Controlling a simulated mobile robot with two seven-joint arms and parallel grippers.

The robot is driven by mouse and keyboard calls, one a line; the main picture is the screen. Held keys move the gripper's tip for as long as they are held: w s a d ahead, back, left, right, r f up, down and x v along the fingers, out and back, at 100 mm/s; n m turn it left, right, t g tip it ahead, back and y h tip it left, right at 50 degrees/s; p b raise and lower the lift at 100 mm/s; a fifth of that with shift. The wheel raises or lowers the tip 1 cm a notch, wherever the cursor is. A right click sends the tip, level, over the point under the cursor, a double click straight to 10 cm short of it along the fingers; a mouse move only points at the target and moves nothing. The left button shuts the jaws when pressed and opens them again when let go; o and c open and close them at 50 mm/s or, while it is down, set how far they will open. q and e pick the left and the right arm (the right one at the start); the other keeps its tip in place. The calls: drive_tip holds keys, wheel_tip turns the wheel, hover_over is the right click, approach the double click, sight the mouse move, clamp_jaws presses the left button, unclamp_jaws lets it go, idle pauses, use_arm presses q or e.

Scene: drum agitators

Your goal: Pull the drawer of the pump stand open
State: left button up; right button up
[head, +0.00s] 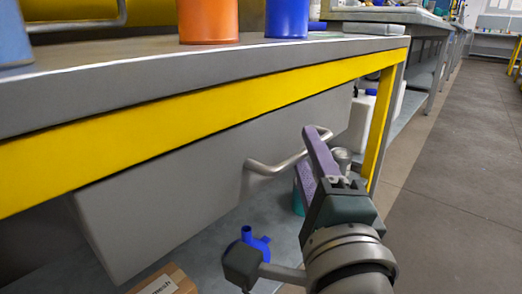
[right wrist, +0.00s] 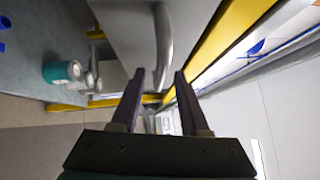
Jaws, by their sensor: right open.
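The grey drawer (head: 190,180) sits under the yellow rail of the stand; its front also fills part of the right wrist view (right wrist: 125,30). A silver bar handle (head: 275,167) stands out from the drawer front. My right gripper (head: 313,155) is open, with purple fingers at the far end of the handle. In the right wrist view, the end of the handle (right wrist: 163,45) appears in line with the gap between the fingertips (right wrist: 159,74). I cannot tell whether the fingers touch it. My left gripper is not in view.
An orange container (head: 208,22) and a blue one (head: 287,18) stand on the worktop (head: 150,70). A yellow leg (head: 380,125) stands close beyond my right gripper. Below are a blue fitting (head: 250,242) and a white canister (head: 360,120). The floor at right is clear.

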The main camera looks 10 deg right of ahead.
drive_tip(key=shift+w+d+r, duration=0.1)
drive_tip(key=shift+w, duration=0.8)
clamp_jaws()
idle(0.8)
